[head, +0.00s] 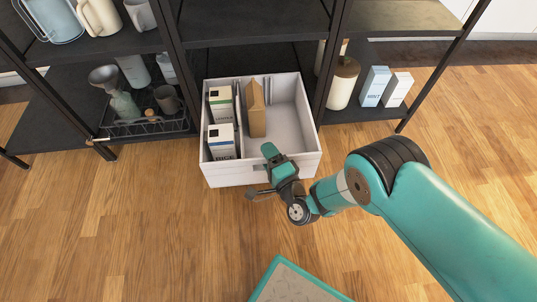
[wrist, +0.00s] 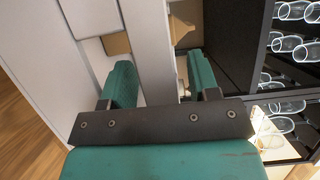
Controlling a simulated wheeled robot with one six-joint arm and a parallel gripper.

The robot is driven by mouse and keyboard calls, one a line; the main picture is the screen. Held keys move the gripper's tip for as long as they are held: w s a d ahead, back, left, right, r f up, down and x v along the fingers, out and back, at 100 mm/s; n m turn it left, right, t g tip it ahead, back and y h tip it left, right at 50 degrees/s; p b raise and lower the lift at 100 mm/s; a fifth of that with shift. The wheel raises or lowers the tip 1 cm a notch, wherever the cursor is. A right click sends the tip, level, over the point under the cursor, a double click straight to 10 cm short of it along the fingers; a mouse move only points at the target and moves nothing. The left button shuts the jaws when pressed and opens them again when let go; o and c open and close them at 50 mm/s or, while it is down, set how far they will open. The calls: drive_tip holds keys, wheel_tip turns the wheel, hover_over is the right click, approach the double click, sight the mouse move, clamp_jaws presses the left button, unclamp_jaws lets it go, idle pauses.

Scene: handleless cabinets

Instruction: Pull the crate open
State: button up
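The white crate (head: 303,163) sits on the lowest shelf level of the middle rack bay and sticks out well over the floor. It holds boxes and packets on its left side; its right side is mostly empty. My gripper (head: 266,171) is at the crate's front wall, right of its middle. In the wrist view, my gripper (wrist: 160,75) has its two teal fingers spread on either side of a pale upright wall (wrist: 151,40) of the crate. A narrow gap shows between the wall and the right finger; I cannot tell whether the left finger touches it.
Left of the crate, a wire rack (head: 150,125) holds cups and a bottle. Wooden floor (head: 130,230) in front of the crate is clear.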

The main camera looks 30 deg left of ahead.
drive_tip(key=shift+d+r+p, duration=0.1)
drive_tip(key=shift+p, duration=0.2)
drive_tip(key=shift+s+d+r+p, duration=0.15)
drive_tip(key=shift+s+d+p, duration=0.25)
drive_tip(key=shift+p, duration=0.85)
drive_tip(key=p+v, duration=1.3)
drive_tip(key=v, duration=0.3)
drive_tip(key=shift+d+p, duration=0.15)
drive_tip(key=shift+p, duration=0.15)
drive_tip(key=shift+w, duration=0.1)
